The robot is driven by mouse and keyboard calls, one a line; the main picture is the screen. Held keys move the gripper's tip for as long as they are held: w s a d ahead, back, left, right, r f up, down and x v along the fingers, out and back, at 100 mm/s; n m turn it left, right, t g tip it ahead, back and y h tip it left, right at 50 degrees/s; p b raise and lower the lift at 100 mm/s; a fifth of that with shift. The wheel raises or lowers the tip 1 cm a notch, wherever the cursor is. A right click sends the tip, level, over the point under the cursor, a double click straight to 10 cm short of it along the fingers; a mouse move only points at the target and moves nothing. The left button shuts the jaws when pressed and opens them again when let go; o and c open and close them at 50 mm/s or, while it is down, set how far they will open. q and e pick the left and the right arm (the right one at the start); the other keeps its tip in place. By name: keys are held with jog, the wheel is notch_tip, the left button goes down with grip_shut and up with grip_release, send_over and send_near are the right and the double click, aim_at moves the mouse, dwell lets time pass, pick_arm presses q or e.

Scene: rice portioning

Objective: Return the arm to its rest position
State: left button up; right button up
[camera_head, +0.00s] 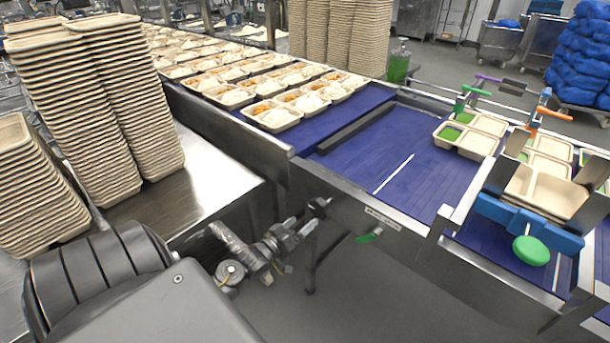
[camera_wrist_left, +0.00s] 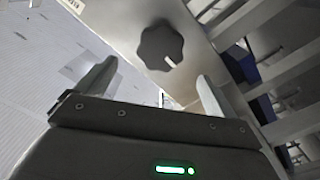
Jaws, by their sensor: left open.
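My left arm comes in at the lower left of the head view. My left gripper (camera_head: 308,222) is small there, low beside the conveyor's steel side frame, and its details are hard to make out. In the left wrist view my left gripper (camera_wrist_left: 157,72) has its two fingers apart with nothing held between them. A dark star-shaped knob (camera_wrist_left: 160,46) on a pale metal panel shows just beyond the fingers; I cannot tell if there is contact. My right gripper is not in view.
The blue conveyor (camera_head: 400,165) and its steel frame (camera_head: 345,205) run beside the arm. Filled trays (camera_head: 272,116) stand farther back. Tall tray stacks (camera_head: 95,110) stand on the steel table (camera_head: 200,165) at left. Grey floor (camera_head: 385,300) is clear in front.

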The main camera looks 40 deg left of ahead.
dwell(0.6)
pick_arm(q)
jog(key=s+d+f+m+g, duration=0.2)
jog(key=s+f+g, duration=0.15)
jog(key=f, duration=0.55)
jog(key=s+d+f+m+g, duration=0.15)
jog(key=s+f, duration=0.25)
jog(key=f, duration=0.5)
jog(key=s+d+f+m+g, duration=0.1)
jog(key=s+f+g, duration=0.25)
jog(key=f, duration=0.55)
jog(key=s+d+f+m+g, duration=0.1)
jog(key=s+d+f, duration=0.3)
jog(key=s, duration=0.6)
jog(key=s+d+f+m+g, duration=0.2)
jog(key=s+d+f+g, duration=0.2)
jog(key=s, duration=0.7)
jog(key=s+d+f+m+g, duration=0.2)
jog(key=s+d+f, duration=0.3)
jog(key=s+f, duration=0.3)
jog(key=s+g, duration=0.1)
jog(key=s, duration=0.2)
jog(key=shift+d, duration=0.35)
